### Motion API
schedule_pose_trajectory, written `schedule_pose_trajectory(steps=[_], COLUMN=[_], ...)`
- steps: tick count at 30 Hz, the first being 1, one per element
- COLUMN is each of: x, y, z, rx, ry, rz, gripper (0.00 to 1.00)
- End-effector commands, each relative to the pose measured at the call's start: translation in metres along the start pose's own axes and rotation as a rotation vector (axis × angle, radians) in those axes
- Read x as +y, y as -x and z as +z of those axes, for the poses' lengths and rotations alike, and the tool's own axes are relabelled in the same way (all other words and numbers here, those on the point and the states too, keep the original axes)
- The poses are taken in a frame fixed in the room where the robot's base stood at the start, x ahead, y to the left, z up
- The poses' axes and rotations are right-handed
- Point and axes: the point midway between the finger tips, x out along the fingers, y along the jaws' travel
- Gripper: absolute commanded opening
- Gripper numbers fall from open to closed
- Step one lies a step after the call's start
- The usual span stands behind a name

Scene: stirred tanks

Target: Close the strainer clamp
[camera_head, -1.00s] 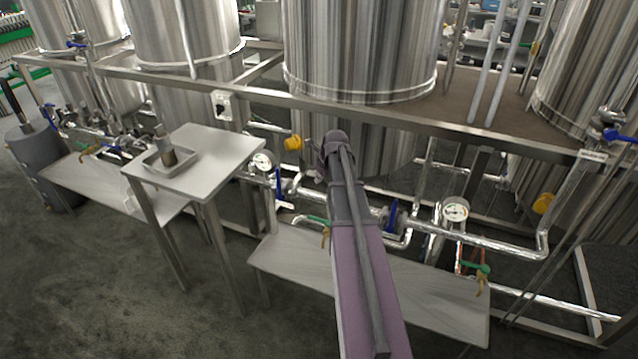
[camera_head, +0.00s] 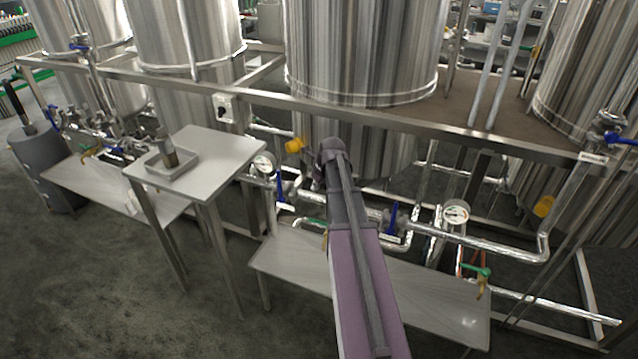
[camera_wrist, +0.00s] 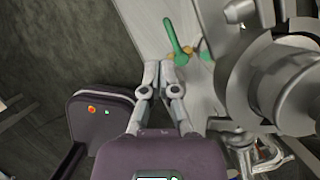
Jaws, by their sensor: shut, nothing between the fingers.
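My gripper (camera_wrist: 165,67) shows in the wrist view with its two fingertips close together, shut and empty. It points toward a pale metal shelf, just left of a large round grey metal fitting (camera_wrist: 285,80) on the pipework. A gap shows between the fingers and this fitting. I cannot tell for certain which part is the strainer clamp or how it stands. A green valve handle (camera_wrist: 174,38) lies beyond the fingertips. In the head view my own arm hides the gripper and part of the pipework below the middle tank (camera_head: 362,50).
A side table (camera_head: 220,150) with a grey tray (camera_head: 152,174) stands left of my arm. A low shelf (camera_head: 430,298) runs under the pipes. Open floor lies front left.

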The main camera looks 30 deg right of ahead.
Motion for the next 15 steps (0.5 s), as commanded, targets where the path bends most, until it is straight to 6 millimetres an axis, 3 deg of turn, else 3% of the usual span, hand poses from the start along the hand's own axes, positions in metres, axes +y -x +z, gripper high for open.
schedule_pose_trajectory(steps=[2,15], x=[0.013,0.022], y=[0.002,0.043], z=[-0.006,0.007], rx=[0.0,0.0], ry=[0.0,-0.002], rz=[0.0,-0.001], gripper=[0.0,0.0])
